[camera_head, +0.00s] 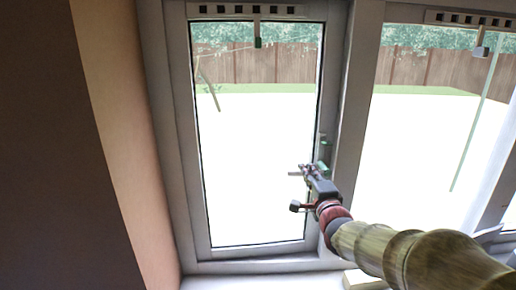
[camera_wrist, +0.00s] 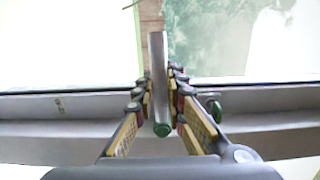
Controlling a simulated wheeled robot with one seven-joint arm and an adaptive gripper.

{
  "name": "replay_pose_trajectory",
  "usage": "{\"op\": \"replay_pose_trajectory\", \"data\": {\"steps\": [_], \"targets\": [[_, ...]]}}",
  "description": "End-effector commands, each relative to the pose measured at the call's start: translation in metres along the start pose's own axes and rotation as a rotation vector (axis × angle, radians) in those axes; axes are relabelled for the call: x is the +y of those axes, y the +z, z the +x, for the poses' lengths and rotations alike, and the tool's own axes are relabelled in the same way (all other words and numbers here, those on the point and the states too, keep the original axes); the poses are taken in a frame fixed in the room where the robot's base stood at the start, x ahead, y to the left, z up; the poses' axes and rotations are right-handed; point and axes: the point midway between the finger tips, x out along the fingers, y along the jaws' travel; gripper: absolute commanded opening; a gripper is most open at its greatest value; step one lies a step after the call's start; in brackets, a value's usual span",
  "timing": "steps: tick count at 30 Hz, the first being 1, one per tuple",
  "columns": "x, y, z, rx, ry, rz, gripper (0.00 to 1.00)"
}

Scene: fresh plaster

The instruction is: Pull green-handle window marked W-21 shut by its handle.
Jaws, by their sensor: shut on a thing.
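The left window (camera_head: 188,130) has a white sash with a green-marked handle part (camera_head: 325,152) on its right stile. No W-21 mark is readable. My gripper (camera_head: 309,185) is at that right stile, just below the green part. In the wrist view, my gripper (camera_wrist: 160,88) has its fingers on both sides of a grey handle bar with a green end (camera_wrist: 161,129) and is shut on it. A second small green piece (camera_wrist: 215,110) shows right of the fingers. Whether the sash stands slightly off its frame cannot be told.
A second window (camera_head: 440,120) is to the right, beyond a white post (camera_head: 352,110). A beige wall reveal (camera_head: 115,130) borders the left side. A white sill (camera_head: 260,281) runs below. A pale block (camera_head: 362,280) lies on the sill under my arm.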

Motion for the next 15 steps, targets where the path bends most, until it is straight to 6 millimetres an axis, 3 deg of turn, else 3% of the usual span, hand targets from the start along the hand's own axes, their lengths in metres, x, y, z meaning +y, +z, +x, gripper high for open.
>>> {"op": "replay_pose_trajectory", "data": {"steps": [15], "targets": [[0.000,0.005,-0.013,0.031,-0.001,0.000,0.00]]}}
